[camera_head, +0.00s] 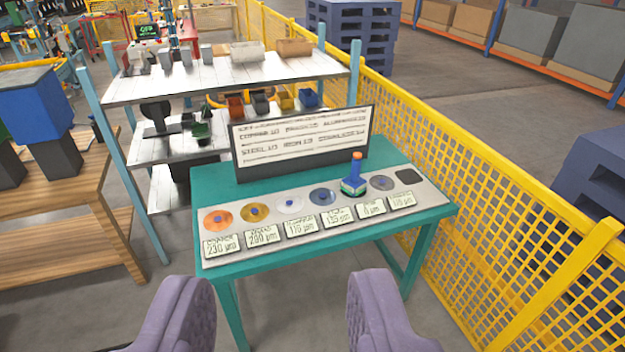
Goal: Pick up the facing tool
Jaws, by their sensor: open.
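A small blue tool with an upright orange-tipped handle, likely the facing tool (354,182), stands on the light strip (433,191) along the green table (213,180). It is right of the strip's middle, between a blue disc (322,197) and a grey disc (381,183). It appears upright; its base hides what lies under it. My gripper (281,290) shows as two purple padded fingers at the bottom of the view. It is open and empty, in front of the table's near edge, with the tool farther away and to the right.
Orange (218,219) and yellow (254,212) discs lie on the strip, with label cards in front. A text board (302,143) stands behind it. A yellow mesh fence (480,240) runs along the right. A shelf rack (220,82) stands behind, a wooden bench (75,190) left.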

